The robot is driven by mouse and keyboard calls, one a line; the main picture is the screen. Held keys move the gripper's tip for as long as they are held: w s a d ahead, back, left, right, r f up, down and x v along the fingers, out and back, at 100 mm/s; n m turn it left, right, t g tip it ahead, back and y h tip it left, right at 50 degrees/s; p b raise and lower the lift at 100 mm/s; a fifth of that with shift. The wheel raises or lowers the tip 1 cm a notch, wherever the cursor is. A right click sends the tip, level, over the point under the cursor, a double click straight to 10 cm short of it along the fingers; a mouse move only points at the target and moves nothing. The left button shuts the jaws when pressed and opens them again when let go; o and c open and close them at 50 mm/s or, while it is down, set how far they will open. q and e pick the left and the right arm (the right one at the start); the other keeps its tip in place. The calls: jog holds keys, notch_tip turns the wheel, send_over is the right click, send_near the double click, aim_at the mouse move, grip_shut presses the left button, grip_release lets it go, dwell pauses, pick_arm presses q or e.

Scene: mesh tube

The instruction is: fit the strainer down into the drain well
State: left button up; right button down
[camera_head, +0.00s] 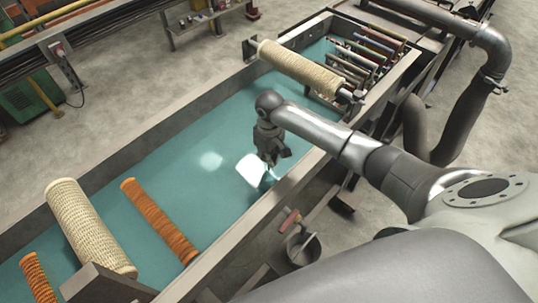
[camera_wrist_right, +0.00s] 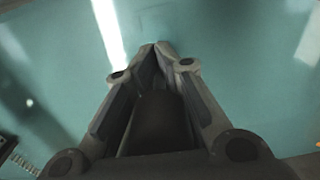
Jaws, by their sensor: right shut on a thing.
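My right gripper (camera_head: 271,158) points down over the teal liquid of the long tank, near its right-hand wall. In the right wrist view its two fingers (camera_wrist_right: 155,47) close together at the tips. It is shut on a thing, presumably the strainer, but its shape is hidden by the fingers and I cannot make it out. I cannot pick out the drain well in either view. Bright white patches beside the gripper look like glare on the liquid. My left gripper is not in view.
The tank (camera_head: 152,141) has raised metal walls. A pale wound roller (camera_head: 300,66) spans its far end, before a rack of coloured rods (camera_head: 372,47). A pale roller (camera_head: 88,222) and orange rollers (camera_head: 158,220) lie at the near left. The middle of the tank is clear.

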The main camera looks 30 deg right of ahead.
jog(key=shift+f+b, duration=0.3)
jog(key=shift+f, duration=0.9)
jog(key=c, duration=1.4)
grip_release()
jog(key=shift+o, duration=0.2)
notch_tip(320, 180, up, 12)
jog(key=shift+d+f, duration=0.1)
